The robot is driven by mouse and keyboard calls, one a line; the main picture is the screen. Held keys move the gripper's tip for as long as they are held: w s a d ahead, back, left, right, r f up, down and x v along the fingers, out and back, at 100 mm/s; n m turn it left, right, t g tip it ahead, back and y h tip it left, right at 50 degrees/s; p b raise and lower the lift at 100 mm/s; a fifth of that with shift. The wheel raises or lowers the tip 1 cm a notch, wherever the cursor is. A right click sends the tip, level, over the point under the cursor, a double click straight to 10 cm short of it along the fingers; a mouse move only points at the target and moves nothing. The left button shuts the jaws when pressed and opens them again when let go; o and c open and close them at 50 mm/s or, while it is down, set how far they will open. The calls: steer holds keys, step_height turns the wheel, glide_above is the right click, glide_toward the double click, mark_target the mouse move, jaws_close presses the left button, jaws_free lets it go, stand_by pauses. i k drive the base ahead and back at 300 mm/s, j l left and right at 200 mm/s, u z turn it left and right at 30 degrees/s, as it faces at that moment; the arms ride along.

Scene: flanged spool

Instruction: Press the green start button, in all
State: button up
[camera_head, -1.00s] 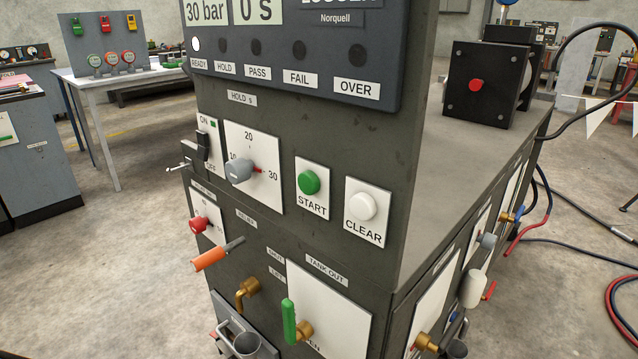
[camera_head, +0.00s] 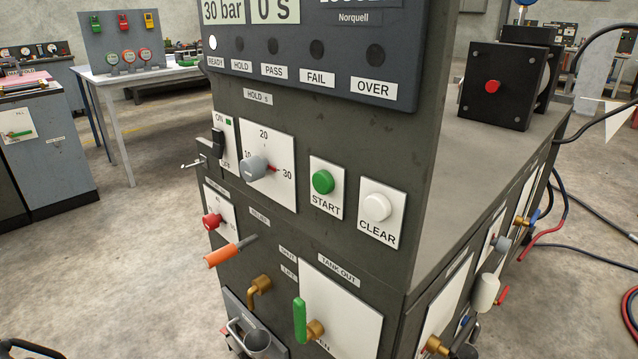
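The green start button (camera_head: 323,181) sits on a white plate marked START on the front of the dark grey machine, left of the white CLEAR button (camera_head: 376,207). Nothing covers it. The display panel (camera_head: 310,50) above reads 30 bar and 0 S, and the READY lamp (camera_head: 212,43) is lit white. The HOLD, PASS, FAIL and OVER lamps are dark. My gripper is not in this view.
Left of START are a grey hold dial (camera_head: 255,168) and a black ON/OFF switch (camera_head: 218,143). Below, an orange lever (camera_head: 223,256), a green valve handle (camera_head: 299,320) and a brass elbow (camera_head: 259,290) stick out. Floor at left is open.

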mark_target(324, 183)
steer(key=k+l+u, duration=0.1)
steer(key=l, duration=0.25)
steer(key=l+u, duration=0.1)
steer(key=l, duration=0.25)
steer(key=k+l, duration=0.15)
steer(key=l, duration=0.15)
steer(key=k+l+u, duration=0.15)
steer(key=l, duration=0.2)
